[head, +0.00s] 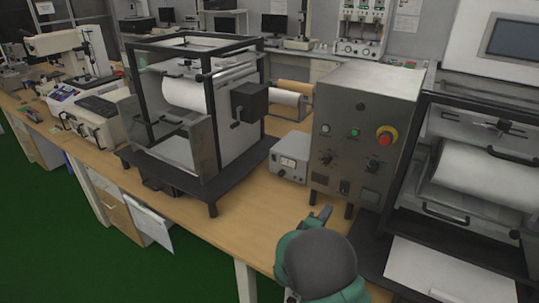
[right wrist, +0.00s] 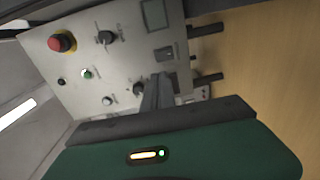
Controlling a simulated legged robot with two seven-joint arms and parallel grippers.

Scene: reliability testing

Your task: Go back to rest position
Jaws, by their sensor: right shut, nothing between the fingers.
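My right gripper (head: 320,216) is low in the head view, its dark fingers above the wooden bench (head: 200,214) in front of a grey control box (head: 363,105). Its green and dark grey arm comes in from the bottom and hides part of the bench edge. In the right wrist view the fingers (right wrist: 158,92) are shut and empty. They point toward the box's panel (right wrist: 120,62), which appears turned on its side, and overlap its lower part. Whether they touch the panel I cannot tell. My left gripper is not in view.
The box carries a red emergency button (head: 386,135), a green button and several knobs. A small meter box (head: 290,158) stands beside it. A black-framed roller machine (head: 215,180) is to the left, another machine (head: 470,190) to the right. Green floor (head: 60,230) lies at left.

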